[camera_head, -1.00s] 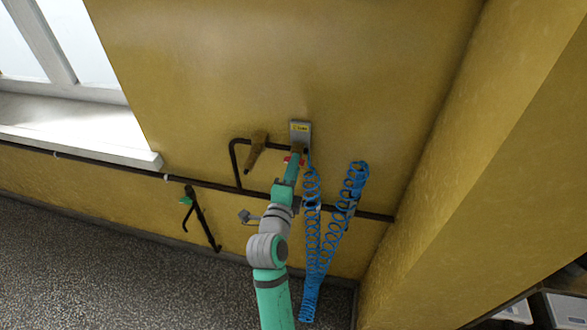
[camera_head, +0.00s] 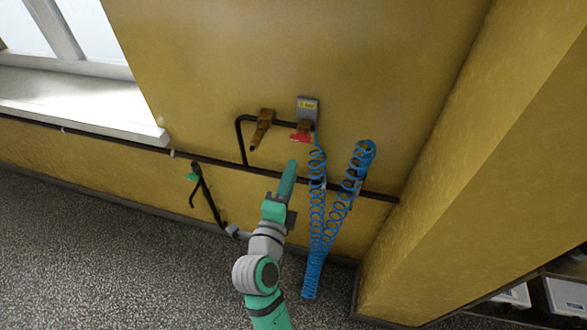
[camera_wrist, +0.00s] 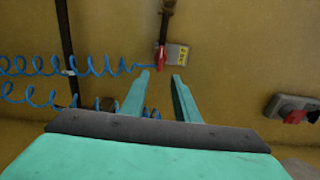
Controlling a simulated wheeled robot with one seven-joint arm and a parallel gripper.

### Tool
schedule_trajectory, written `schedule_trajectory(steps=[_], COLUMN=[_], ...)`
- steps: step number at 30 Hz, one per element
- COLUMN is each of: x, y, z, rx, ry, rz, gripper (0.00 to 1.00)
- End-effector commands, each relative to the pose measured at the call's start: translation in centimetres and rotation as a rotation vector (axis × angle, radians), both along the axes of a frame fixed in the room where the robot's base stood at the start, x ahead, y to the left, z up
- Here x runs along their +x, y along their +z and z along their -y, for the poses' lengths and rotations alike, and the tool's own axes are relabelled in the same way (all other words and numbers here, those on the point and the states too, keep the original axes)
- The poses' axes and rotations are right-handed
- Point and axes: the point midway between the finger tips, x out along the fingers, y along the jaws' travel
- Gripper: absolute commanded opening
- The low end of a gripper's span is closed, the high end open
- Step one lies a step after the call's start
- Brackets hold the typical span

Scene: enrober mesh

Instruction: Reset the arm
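My arm reaches up from the bottom of the head view, with my gripper (camera_head: 291,168) below the wall fitting. In the wrist view, the two fingers of my gripper (camera_wrist: 161,78) are apart with nothing between them. The red valve handle (camera_head: 301,137) sits on the pipe end under a grey plate with a yellow label (camera_head: 308,106). In the wrist view, the red handle (camera_wrist: 162,59) and labelled plate (camera_wrist: 178,54) lie beyond the fingertips, apart from them.
Blue coiled hoses (camera_head: 318,205) hang close to the right of my gripper. A dark pipe (camera_head: 240,145) with a brass-coloured fitting (camera_head: 262,126) runs on the yellow wall. A green-handled pipe piece (camera_head: 192,177) is at left. A wall corner juts out at right. Speckled floor (camera_head: 110,250) is clear at left.

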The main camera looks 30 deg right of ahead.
Motion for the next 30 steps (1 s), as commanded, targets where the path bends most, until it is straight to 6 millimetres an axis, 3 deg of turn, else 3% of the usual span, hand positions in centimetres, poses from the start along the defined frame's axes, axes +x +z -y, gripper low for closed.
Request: schedule_trajectory(steps=[17,23,30], x=[-0.1,-0.8,-3.6], y=[-0.3,-3.9,-10.0], z=[-0.1,-3.1,-9.4], rx=[-0.01,-0.135,-0.399], ry=[0.007,0.129,0.375], rz=[-0.015,-0.19,-0.462], gripper=[0.28,0.28,0.28])
